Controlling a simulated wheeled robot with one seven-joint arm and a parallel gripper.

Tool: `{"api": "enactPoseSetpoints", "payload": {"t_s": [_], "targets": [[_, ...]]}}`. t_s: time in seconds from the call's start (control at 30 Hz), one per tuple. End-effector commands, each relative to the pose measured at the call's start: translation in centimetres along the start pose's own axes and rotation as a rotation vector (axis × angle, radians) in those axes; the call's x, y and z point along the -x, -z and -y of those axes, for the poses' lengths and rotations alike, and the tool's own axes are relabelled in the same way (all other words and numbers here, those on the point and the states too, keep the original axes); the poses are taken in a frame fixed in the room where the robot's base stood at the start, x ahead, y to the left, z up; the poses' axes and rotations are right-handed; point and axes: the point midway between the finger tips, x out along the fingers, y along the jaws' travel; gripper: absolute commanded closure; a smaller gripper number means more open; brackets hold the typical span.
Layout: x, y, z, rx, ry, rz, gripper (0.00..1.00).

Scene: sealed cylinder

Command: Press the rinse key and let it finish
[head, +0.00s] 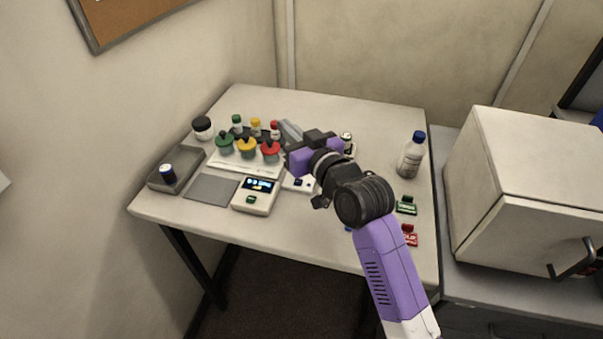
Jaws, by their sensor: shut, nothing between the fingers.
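A small device with a lit display (257,185) stands near the front of the table and has a green key (251,199) below its screen. Right of it, a white unit with a dark blue key (298,182) is partly hidden by my wrist. The labels are too small to read, so I cannot tell which is the rinse key. My gripper (290,131) is shut and empty, over the middle of the table, beyond the white unit and right of the colored stoppers. Its contact with anything below cannot be made out.
Green, yellow and red stoppers (246,147) stand on a white base, with small bottles behind. A grey tray (158,183) holds a blue-capped jar at left.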

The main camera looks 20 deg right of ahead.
Motion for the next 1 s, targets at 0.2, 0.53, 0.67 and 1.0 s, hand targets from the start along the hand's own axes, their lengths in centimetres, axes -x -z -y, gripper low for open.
{"api": "enactPoseSetpoints", "payload": {"t_s": [0.2, 0.53, 0.67, 1.0], "targets": [[-4.5, 2.6, -0.6, 0.101, 0.075, 0.116, 1.0], [-8.0, 5.0, -2.4, 0.29, 0.185, 0.378, 1.0], [-8.0, 5.4, -3.6, 0.374, 0.232, 0.522, 1.0], [-1.9, 0.5, -5.3, 0.512, 0.462, 1.027, 1.0]]}}
